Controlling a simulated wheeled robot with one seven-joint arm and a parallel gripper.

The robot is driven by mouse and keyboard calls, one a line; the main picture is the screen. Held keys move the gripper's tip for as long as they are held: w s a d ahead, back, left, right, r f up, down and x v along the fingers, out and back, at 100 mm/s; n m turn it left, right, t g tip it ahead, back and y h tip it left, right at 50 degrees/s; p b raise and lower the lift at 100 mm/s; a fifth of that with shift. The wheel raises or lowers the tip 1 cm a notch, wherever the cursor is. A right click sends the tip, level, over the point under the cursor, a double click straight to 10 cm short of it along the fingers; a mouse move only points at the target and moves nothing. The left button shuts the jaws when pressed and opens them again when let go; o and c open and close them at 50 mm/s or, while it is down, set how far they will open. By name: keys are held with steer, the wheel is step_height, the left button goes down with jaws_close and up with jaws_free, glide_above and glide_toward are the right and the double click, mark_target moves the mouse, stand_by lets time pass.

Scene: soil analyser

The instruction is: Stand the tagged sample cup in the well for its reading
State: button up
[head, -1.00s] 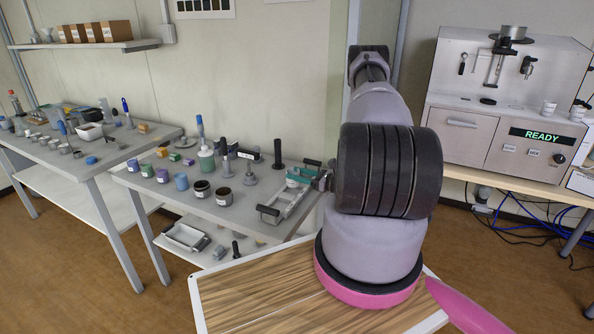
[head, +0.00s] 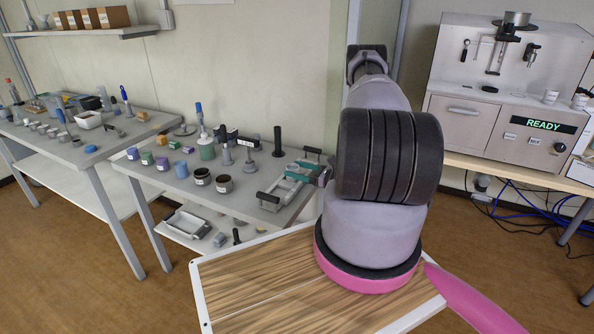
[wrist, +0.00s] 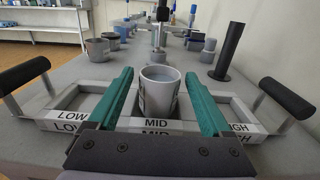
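A grey cup (wrist: 160,88) with a label on its left side stands upright in the middle, MID-marked part of a metal carrier (wrist: 68,121) with LOW, MID and HIGH labels and two black handles. My gripper (wrist: 160,72) is open, its two green fingers on either side of the cup, with a gap visible to each. In the head view my gripper (head: 298,171) is over the carrier (head: 281,198), mostly behind my arm; the cup cannot be made out there. The analyser (head: 508,95) stands at the right, its display (head: 543,124) reading READY.
A black post (wrist: 230,50) rises behind the carrier. A second bench (head: 60,150) stands far left.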

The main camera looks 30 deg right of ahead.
steer(key=shift+s+d+r, duration=0.1)
steer(key=shift+r, duration=0.05)
steer(key=v, duration=1.2)
steer(key=a+r+n+g+y, duration=0.1)
steer(key=a+r+n+g, duration=0.55)
steer(key=r, duration=0.65)
steer(key=a+r+n+g+y, duration=0.1)
steer(key=a+r+n+g, duration=0.6)
steer(key=r, duration=0.6)
steer(key=s+a+r+n+t+h, duration=0.3)
steer(key=s+r, duration=0.5)
steer(key=r, duration=0.3)
steer(key=s+a+r+n+t+h, duration=0.3)
steer(key=s+a+r+n+h, duration=0.3)
steer(key=r, duration=0.5)
steer(key=shift+s+a+r+n+h, duration=0.3)
steer(key=shift+s+n+h, duration=0.65)
steer(key=shift+s, duration=0.6)
steer(key=shift+t, duration=0.25)
